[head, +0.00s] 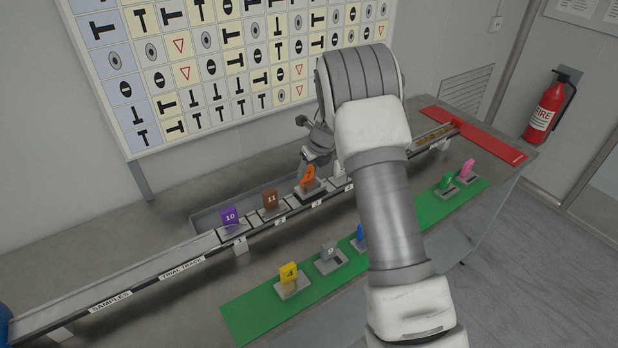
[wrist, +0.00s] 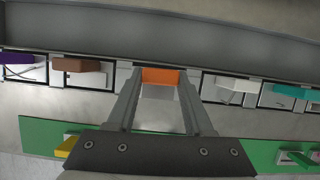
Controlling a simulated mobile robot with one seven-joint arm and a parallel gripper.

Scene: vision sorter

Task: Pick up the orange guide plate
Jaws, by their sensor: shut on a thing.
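The orange guide plate (head: 308,175) stands on a light base on the track, between the brown plate and a white one. In the wrist view the orange plate (wrist: 160,76) sits between the fingertips. My gripper (wrist: 160,82) is shut on it. In the head view my gripper (head: 314,162) reaches down over the orange plate, and my arm hides part of the track to its right. Whether the plate's base is clear of the track cannot be told.
On the track, a purple plate (head: 230,217) and a brown plate (head: 270,200) stand left of the orange one. A green mat (head: 245,312) in front holds yellow (head: 289,273), grey (head: 329,250), blue, green and pink plates. A wall chart is behind; a fire extinguisher (head: 548,106) hangs at right.

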